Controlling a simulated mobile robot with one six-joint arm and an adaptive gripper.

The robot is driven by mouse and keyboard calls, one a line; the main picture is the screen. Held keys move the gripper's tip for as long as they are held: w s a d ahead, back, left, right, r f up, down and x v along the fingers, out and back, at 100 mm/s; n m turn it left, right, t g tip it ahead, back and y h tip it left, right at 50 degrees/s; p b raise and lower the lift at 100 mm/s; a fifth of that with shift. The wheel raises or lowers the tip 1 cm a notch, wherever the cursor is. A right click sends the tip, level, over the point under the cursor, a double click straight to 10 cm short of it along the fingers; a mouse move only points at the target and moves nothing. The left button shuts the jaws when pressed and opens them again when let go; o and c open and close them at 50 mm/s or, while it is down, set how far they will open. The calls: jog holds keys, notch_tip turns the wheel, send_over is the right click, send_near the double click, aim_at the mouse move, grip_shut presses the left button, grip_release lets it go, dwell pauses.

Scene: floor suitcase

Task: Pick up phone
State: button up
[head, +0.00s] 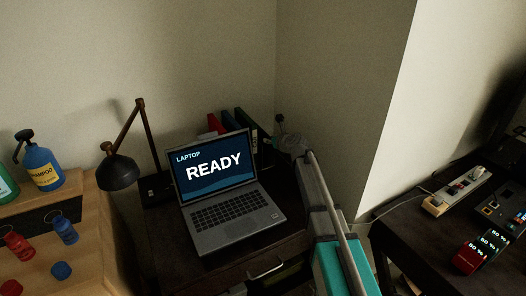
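Small upright devices with lit screens reading about "50 %" stand on the dark desk at the right of the head view. The nearest is a red-framed device (469,257), and a darker one (490,241) stands just behind it. They look like phones, but I cannot tell for sure which is the phone. A long grey and teal shape (332,262) rises from the bottom middle; it may be part of my arm. I cannot make out gripper fingers anywhere, and nothing is seen touching the devices.
A power strip (458,190) lies on the right desk, with a dark device (498,212) beside it. An open laptop (225,190) and a desk lamp (118,172) are in the middle. Bottles, including a blue shampoo bottle (42,167), stand left. A wall corner separates the desks.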

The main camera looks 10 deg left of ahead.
aim_at(263, 136)
jog(key=shift+w+a+f, duration=0.25)
jog(key=shift+w+a, duration=0.15)
jog(key=shift+w, duration=0.05)
jog(key=shift+b+x, duration=0.85)
jog(key=shift+x, duration=1.8)
jog(key=shift+w+r, duration=0.1)
jog(key=shift+r, duration=0.15)
jog(key=shift+d, duration=0.1)
grip_shut()
